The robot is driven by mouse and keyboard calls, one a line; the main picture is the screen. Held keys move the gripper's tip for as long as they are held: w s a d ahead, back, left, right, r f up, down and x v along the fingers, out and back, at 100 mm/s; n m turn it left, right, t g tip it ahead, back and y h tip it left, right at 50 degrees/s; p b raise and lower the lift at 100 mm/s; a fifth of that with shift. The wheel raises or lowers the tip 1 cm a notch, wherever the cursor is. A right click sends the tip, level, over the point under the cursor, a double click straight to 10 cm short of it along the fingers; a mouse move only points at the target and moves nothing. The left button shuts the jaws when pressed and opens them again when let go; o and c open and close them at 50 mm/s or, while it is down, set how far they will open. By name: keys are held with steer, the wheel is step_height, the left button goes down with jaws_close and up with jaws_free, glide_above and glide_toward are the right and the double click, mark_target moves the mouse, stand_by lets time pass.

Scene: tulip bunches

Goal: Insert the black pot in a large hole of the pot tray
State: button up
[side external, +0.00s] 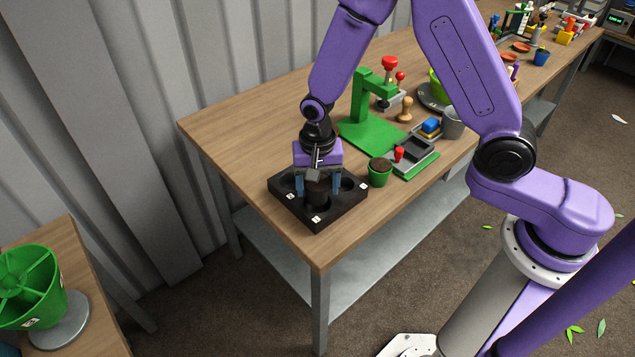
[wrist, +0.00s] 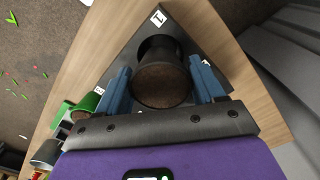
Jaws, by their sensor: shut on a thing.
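The black pot (side external: 316,189), filled with brown soil, is between the blue fingers of my gripper (side external: 318,184). In the wrist view the pot (wrist: 162,80) is seen from above, with my gripper (wrist: 162,85) shut on its sides. The black pot tray (side external: 289,206) lies at the near corner of the table, with white number labels at its corners. The pot is over a large round hole near the tray's front corner. The dark hole edge shows just past the pot in the wrist view. I cannot tell how far the pot's base is inside it.
A green pot with soil (side external: 380,174) stands right beside the tray. Behind it are a green press stand (side external: 372,130), a grey tray with a red knob (side external: 412,152) and a grey cup (side external: 452,122). The table's left part is clear. The front edge is close to the tray.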

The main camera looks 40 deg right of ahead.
mark_target(318, 194)
steer(key=shift+f, duration=1.75)
steer(key=o, duration=1.3)
steer(key=shift+c, duration=0.2)
step_height(318, 194, up, 17)
steer(key=shift+r, duration=0.2)
steer(key=s+d+r+n, duration=0.1)
steer(key=s+d+n, duration=0.4)
steer(key=s+n, duration=0.5)
steer(key=s+d+r+n, duration=0.1)
steer(key=s+d+n, duration=0.4)
steer(key=s+n, duration=0.4)
steer(key=s, duration=0.5)
steer(key=shift+s+d+r+n, duration=0.2)
steer(key=shift+s+r+n, duration=0.2)
